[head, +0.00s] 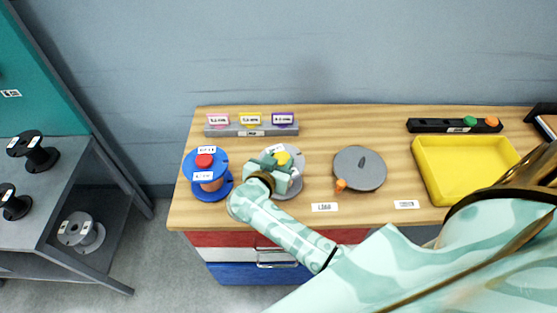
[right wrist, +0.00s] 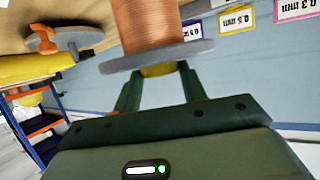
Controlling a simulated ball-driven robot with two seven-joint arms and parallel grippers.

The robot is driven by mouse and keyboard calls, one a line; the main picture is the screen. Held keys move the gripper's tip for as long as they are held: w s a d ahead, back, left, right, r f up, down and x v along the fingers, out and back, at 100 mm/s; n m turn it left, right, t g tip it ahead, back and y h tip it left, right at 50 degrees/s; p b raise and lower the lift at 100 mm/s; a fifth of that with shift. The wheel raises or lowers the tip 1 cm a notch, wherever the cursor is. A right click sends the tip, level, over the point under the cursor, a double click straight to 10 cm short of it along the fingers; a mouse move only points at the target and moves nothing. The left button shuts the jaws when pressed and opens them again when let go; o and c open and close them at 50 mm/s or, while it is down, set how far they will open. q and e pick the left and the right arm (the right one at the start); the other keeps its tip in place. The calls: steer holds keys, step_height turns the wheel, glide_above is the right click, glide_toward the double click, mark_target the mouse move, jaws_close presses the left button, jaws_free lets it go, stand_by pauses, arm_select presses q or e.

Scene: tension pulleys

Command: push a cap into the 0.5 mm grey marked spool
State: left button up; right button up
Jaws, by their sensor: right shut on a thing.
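The grey spool (head: 292,192) stands on the wooden bench. In the right wrist view its copper winding (right wrist: 150,30) and grey flange (right wrist: 155,56) are seen close up. A yellow cap (head: 283,158) shows at the spool's middle, and it also shows between my fingertips in the right wrist view (right wrist: 158,70). My right gripper (head: 275,168) is shut on the yellow cap, right at the flange. How deep the cap sits is hidden by the fingers and flange. The size mark on this spool is not readable. My left gripper is not in view.
A blue spool (head: 220,188) with a red cap (head: 204,160) stands close on the left. A label rack (head: 222,130) is behind. A grey disc (head: 360,160) with an orange part, a yellow tray (head: 465,160) and a black cap rack (head: 440,126) are to the right.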

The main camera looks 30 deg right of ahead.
steer(key=shift+s+f, duration=0.2)
steer(key=shift+f, duration=0.1)
steer(key=o, duration=1)
steer(key=shift+o, duration=0.2)
